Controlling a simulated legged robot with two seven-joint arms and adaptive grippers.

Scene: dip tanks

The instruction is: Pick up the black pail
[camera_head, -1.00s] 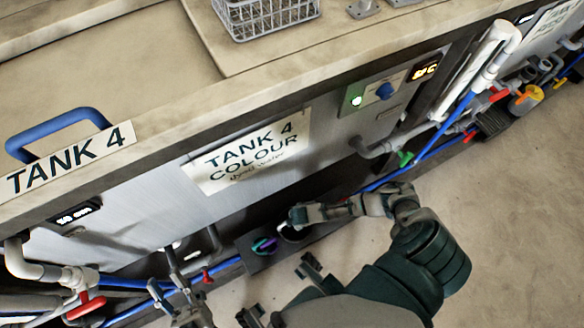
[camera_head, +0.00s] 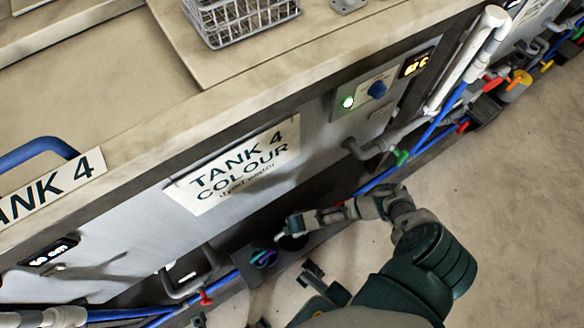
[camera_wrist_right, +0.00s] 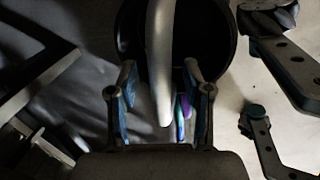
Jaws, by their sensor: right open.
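The black pail (camera_wrist_right: 215,35) fills the upper middle of the right wrist view, its dark round mouth facing the camera. Its pale curved handle (camera_wrist_right: 161,70) runs down between the two fingers of my right gripper (camera_wrist_right: 165,95). The gripper is open, with a finger on each side of the handle; I cannot tell whether either touches it.
Pale floor (camera_head: 520,200) is clear at the right.

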